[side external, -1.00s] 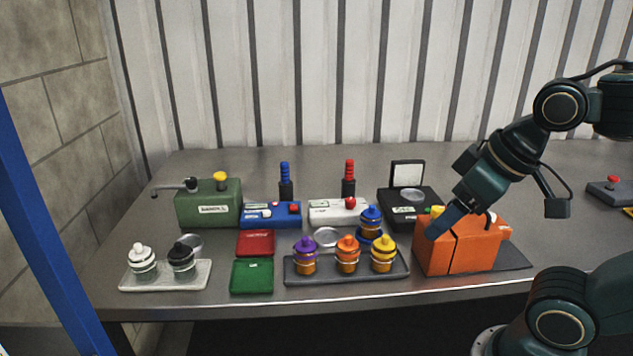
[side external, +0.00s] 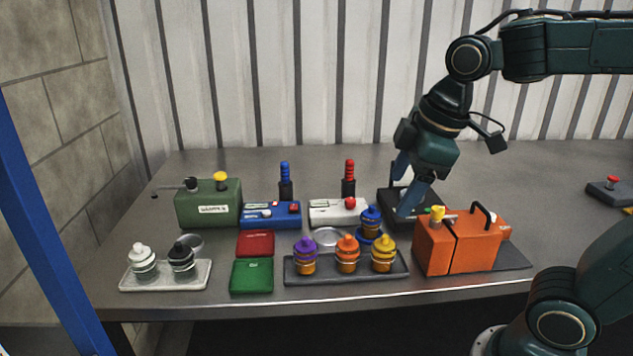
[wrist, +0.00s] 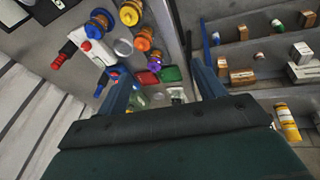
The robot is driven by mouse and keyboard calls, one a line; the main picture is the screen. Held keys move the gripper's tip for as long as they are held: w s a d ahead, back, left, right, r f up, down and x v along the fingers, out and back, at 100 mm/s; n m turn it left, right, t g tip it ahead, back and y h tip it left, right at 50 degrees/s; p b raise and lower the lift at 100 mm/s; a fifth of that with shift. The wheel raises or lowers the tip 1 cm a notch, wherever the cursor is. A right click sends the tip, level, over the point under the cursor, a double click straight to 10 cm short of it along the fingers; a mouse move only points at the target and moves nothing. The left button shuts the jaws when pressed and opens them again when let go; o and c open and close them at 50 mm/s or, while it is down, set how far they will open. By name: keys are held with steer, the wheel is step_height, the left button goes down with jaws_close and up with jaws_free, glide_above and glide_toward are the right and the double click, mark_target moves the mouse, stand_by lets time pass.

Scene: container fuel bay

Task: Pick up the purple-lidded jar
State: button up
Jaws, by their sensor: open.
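The purple-lidded jar (side external: 305,255) has an amber body and stands upright at the left end of a dark grey tray (side external: 345,278). It also shows in the wrist view (wrist: 154,61). An orange-lidded jar (side external: 347,254) and a yellow-lidded jar (side external: 383,254) stand to its right on the same tray. My gripper (side external: 403,188) is open and empty. It is above the back right of the tray, near the black scale, apart from the purple-lidded jar. In the wrist view its two fingers (wrist: 160,72) are spread.
A blue-lidded jar (side external: 370,222) stands behind the tray. White- (side external: 142,262) and black-lidded (side external: 182,262) jars stand on a pale tray. A green case (side external: 208,207) is behind.

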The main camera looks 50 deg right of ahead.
steer(key=w+a+f+n+g, duration=0.1)
steer(key=w+f+n+g, duration=0.1)
steer(key=w+n, duration=0.75)
steer(key=n+g, duration=0.2)
steer(key=n, duration=0.5)
glide_above(306, 238)
step_height(306, 238, down, 5)
steer(key=shift+w+d+r, duration=0.1)
steer(key=shift+w+r, duration=0.05)
steer(key=shift+w, duration=0.1)
steer(key=shift+f, duration=4.3)
steer(key=shift+s+f, duration=0.2)
steer(key=shift+f, duration=2.4)
